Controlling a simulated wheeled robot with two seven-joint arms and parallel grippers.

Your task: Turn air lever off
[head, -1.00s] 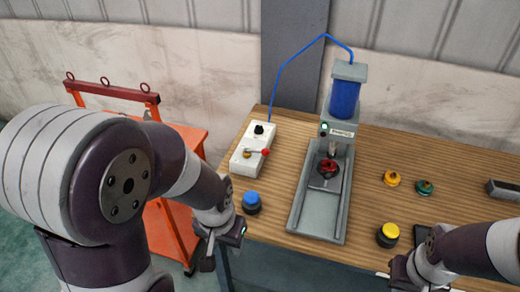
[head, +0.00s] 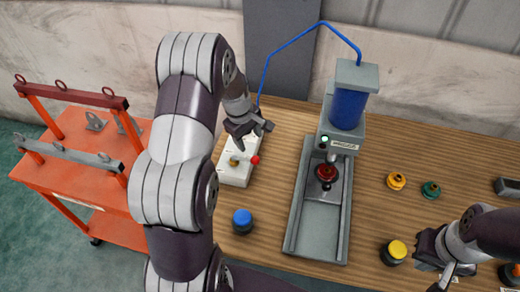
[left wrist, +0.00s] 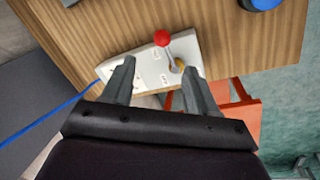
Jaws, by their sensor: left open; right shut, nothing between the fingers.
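The air lever, a thin lever with a red ball knob (head: 255,160), sits on a white control box (head: 236,174) at the left of the table. In the left wrist view the red knob (left wrist: 162,38) points up, away from the gripper, and a brass piece (left wrist: 179,66) is at the lever's base. My left gripper (head: 258,130) is open and empty above the back end of the box. In the left wrist view its fingers (left wrist: 160,85) flank the box, with the knob beyond their tips. My right gripper (head: 432,262) is shut and empty at the table's front right.
A press (head: 345,105) with a blue cylinder stands right of the box. A blue hose (head: 285,48) arches behind my left gripper. A blue button (head: 242,219) and a yellow button (head: 395,251) are near the front edge. An orange cart (head: 80,165) stands left.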

